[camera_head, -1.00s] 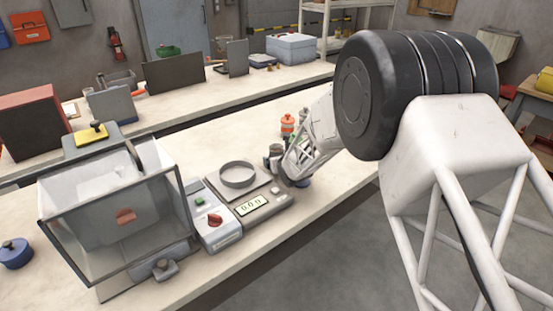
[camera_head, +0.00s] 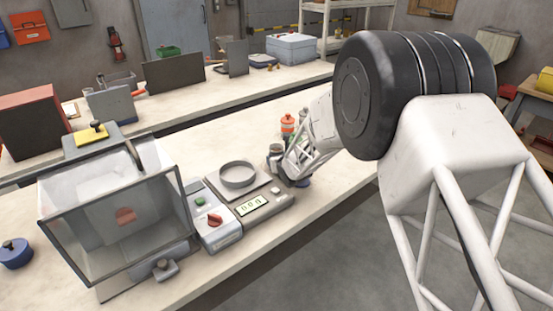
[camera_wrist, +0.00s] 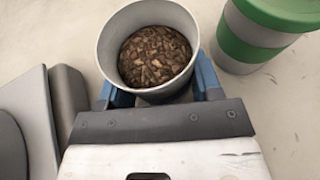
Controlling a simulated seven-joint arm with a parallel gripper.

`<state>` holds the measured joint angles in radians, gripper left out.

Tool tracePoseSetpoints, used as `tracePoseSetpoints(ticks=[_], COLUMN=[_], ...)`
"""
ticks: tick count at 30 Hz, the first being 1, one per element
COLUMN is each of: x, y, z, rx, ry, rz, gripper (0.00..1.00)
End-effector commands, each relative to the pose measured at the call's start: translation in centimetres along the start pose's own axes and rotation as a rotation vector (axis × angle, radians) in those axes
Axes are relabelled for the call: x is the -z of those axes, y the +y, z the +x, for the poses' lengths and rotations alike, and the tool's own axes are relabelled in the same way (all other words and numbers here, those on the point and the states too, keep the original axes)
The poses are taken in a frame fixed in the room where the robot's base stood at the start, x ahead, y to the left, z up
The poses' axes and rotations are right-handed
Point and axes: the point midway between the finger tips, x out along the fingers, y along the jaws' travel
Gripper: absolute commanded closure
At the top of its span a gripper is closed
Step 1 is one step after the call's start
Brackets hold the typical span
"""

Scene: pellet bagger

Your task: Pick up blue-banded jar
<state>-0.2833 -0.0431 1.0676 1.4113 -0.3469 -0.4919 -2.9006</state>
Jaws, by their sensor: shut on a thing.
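An open grey jar (camera_wrist: 108,48) filled with brown chips stands upright between the blue fingers of my gripper (camera_wrist: 155,90) in the wrist view. The fingers are shut on its sides. I cannot tell whether the jar's base touches the bench.
A green-banded jar (camera_wrist: 262,38) stands close on the right in the wrist view. An orange-red container (camera_head: 288,124) stands behind my gripper. The scale with a ring (camera_head: 238,175) and a clear-walled bin (camera_head: 120,240) are to the left. The bench behind the scale is clear.

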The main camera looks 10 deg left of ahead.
Motion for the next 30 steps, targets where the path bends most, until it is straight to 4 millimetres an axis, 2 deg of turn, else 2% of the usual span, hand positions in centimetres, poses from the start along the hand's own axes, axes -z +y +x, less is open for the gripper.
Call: tracePoseSetpoints(ticks=[1,3,11,16,20,30], x=[0.0,-0.1,-0.2,-1.0,-2.2,-6.8], y=[0.0,0.0,0.0,0.0,0.0,0.0], z=[0.0,0.0,0.0,-0.3,-0.8,-2.8], rx=[0.0,0.0,0.0,0.0,0.0,0.0], ry=[0.0,-0.001,-0.002,-0.003,-0.004,-0.003], rz=[0.0,0.0,0.0,0.0,0.001,-0.001], gripper=[0.71,0.78,0.78,0.78,0.78,0.78])
